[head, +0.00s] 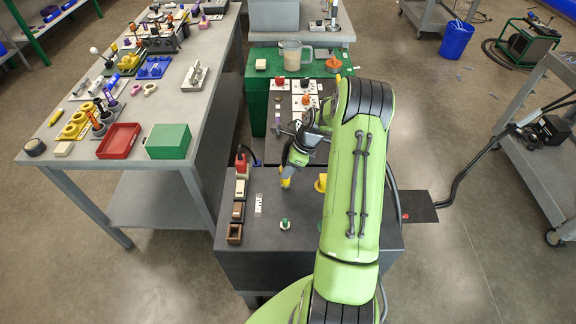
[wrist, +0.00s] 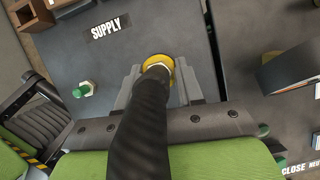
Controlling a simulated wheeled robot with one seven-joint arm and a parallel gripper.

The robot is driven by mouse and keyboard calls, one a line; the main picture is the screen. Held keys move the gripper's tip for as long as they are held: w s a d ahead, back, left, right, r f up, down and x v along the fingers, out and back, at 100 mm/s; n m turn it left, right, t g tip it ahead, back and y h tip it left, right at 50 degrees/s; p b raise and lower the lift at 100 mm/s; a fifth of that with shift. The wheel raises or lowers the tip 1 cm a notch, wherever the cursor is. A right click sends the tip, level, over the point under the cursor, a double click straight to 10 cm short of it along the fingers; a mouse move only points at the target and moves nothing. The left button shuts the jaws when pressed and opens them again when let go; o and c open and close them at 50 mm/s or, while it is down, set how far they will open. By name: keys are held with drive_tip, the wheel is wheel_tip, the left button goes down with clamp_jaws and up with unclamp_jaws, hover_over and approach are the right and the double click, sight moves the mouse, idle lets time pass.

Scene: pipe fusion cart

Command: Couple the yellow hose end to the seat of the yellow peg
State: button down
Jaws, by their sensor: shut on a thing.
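My gripper (head: 288,172) is above the dark cart top in the head view, partly screened by my arm. In the wrist view my gripper (wrist: 158,84) has its grey fingers closed around the yellow hose end (wrist: 158,62). The black hose (wrist: 142,125) runs from it back toward the camera. The yellow hose end also shows in the head view (head: 286,181), pointing down. A yellow piece (head: 320,183), perhaps the yellow peg, stands on the cart just right of my gripper, partly hidden by my arm. Its seat cannot be made out.
A green peg with a pale hex base (head: 285,224) stands nearer on the cart top (head: 262,260). The front of the cart top is clear.

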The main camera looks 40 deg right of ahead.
drive_tip(key=shift+f+b, duration=0.3)
drive_tip(key=shift+f, duration=0.25)
drive_tip(key=c, duration=0.6)
unclamp_jaws()
drive_tip(key=shift+c, duration=0.2)
drive_tip(key=p+v, duration=0.2)
drive_tip(key=v, duration=1.3)
drive_tip(key=shift+r+p, duration=0.3)
drive_tip(key=shift+r, duration=0.05)
